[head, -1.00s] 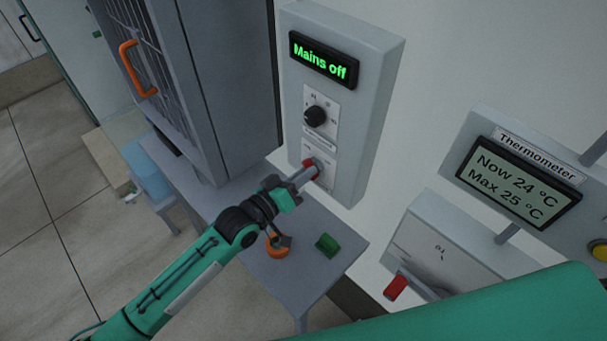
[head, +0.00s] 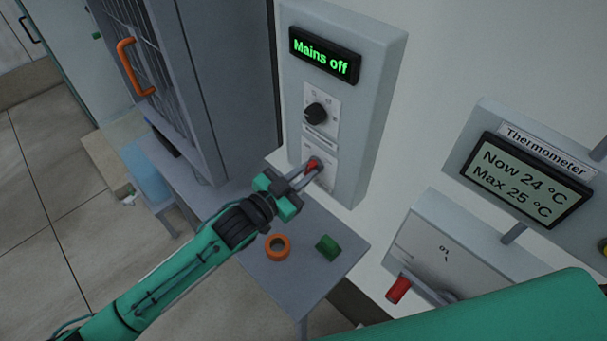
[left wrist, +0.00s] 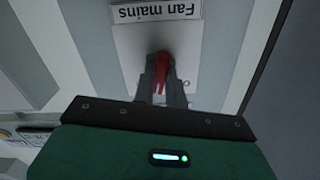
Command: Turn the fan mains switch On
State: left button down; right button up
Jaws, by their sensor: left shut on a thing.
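The fan mains switch is a red handle (head: 312,165) on a white plate low on the grey control box (head: 374,110). The box's display (head: 324,56) reads "Mains off". My left gripper (head: 305,172) reaches the plate and is shut on the red handle. In the left wrist view the red handle (left wrist: 162,72) stands between the two dark fingers (left wrist: 162,88), below the upside-down label "Fan mains" (left wrist: 157,11). The fingers hide part of the handle. My right gripper is not in view.
A black knob (head: 316,113) sits above the switch. A grey table below holds an orange ring (head: 278,247) and a green block (head: 327,246). At right are a thermometer (head: 527,182) and another box with a red lever (head: 398,290). A cabinet with an orange handle (head: 134,67) stands left.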

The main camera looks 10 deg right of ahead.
pick_arm(q)
jog(key=m, duration=0.6)
dwell(0.5)
jog(key=c, duration=1.4)
grip_release()
jog(key=shift+c, duration=0.2)
jog(key=shift+a, duration=0.15)
jog(key=shift+s+a+f+b, duration=0.1)
jog(key=shift+s+a+b, duration=0.15)
jog(key=shift+b, duration=0.1)
jog(key=b+v, duration=0.3)
jog(key=v, duration=1)
jog(key=shift+b, duration=0.4)
